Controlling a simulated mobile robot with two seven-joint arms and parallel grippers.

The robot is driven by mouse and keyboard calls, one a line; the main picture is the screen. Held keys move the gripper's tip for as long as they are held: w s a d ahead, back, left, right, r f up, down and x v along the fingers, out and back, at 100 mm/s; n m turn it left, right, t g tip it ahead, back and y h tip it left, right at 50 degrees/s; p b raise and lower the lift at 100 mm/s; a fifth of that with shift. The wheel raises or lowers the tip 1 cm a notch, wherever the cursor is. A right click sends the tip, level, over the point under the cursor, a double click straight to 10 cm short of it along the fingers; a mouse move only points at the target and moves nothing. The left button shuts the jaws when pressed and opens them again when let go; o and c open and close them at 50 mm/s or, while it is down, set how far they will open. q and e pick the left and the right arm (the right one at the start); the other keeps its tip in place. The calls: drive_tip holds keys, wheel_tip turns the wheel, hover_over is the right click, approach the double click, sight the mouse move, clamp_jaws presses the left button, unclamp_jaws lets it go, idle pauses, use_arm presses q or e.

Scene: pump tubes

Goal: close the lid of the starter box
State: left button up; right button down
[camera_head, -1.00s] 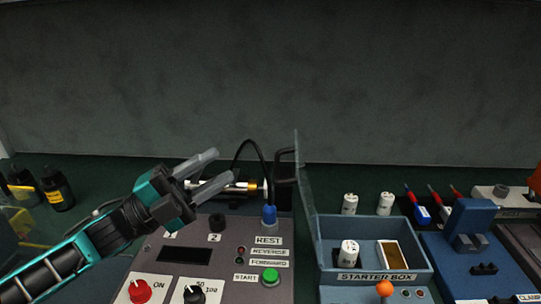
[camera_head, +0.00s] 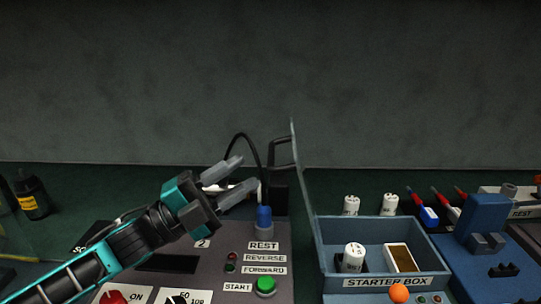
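The starter box (camera_head: 375,283) is a blue-grey open-topped box at the right of centre in the head view. Its lid (camera_head: 303,180) stands upright at the box's left side, seen nearly edge-on, with a dark handle (camera_head: 281,153) on its left face. Inside the box are a white cylinder (camera_head: 353,258) and a brown-topped white block (camera_head: 400,257). My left gripper (camera_head: 233,178) is open and empty, to the left of the lid and apart from it, above the control panel. My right gripper is not in view.
A grey control panel (camera_head: 215,272) with a green button (camera_head: 264,286) and a blue-capped part (camera_head: 264,217) lies left of the box. Two white cylinders (camera_head: 351,205) stand behind the box. A blue fixture (camera_head: 485,225) is at the right. A dark bottle (camera_head: 31,195) stands far left.

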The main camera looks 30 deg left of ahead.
sight(271, 153)
use_arm(q)
drive_tip(key=shift+p+x, duration=0.35)
drive_tip(key=shift+x, duration=3.05)
drive_tip(key=shift+c, duration=0.2)
clamp_jaws()
